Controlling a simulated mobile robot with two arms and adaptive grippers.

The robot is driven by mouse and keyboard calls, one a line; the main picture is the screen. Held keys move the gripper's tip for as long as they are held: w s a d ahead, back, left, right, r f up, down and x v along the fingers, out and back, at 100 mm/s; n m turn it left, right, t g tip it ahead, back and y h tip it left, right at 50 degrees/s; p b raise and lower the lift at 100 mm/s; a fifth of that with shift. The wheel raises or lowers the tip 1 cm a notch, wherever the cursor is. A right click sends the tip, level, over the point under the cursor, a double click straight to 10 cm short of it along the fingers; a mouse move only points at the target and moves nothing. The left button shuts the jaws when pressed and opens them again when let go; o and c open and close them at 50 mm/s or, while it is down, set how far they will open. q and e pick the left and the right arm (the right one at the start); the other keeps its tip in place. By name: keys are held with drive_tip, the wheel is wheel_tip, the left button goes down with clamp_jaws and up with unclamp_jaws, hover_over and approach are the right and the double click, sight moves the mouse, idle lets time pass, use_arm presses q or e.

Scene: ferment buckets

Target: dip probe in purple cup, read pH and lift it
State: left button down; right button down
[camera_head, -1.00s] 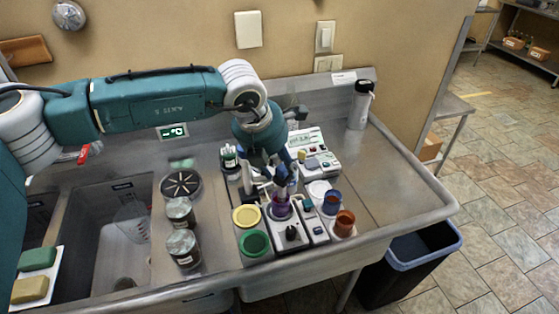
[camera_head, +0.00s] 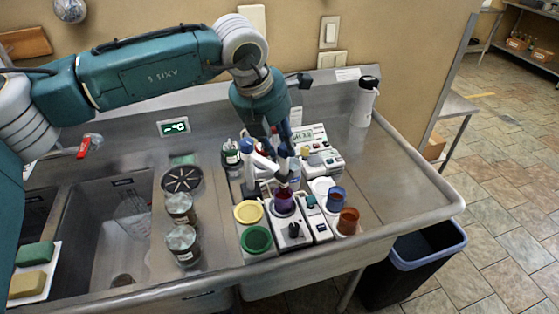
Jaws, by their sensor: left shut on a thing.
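The purple cup (camera_head: 284,203) stands on a white unit with a black knob, in the middle of the steel counter. My left gripper (camera_head: 284,165) comes down from above and is shut on the probe (camera_head: 284,185), which is mostly hidden by the fingers. The probe's dark lower end is at the cup's mouth; I cannot tell how deep it is. The pH meter (camera_head: 310,137) with a lit display stands behind the cup to the right; its digits are too small to read surely. My right gripper is not in view.
A yellow cup (camera_head: 248,212) and a green cup (camera_head: 256,240) stand left of the purple one. A blue cup (camera_head: 335,198) and an orange cup (camera_head: 348,220) stand to the right. Jars (camera_head: 182,243) stand further left by the sink.

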use_arm(q)
drive_tip(key=shift+d+r, duration=0.3)
drive_tip(key=shift+r, duration=0.25)
drive_tip(key=c, duration=1.5)
unclamp_jaws()
drive_tip(key=shift+d, duration=0.1)
drive_tip(key=shift+s+d, duration=0.15)
drive_tip(key=shift+d, duration=0.05)
drive_tip(key=shift+a+r, duration=0.3)
drive_tip(key=shift+r, duration=0.1)
drive_tip(key=v, duration=1.1)
drive_tip(key=shift+s+d+r, duration=0.1)
drive_tip(key=shift+s+d, duration=0.05)
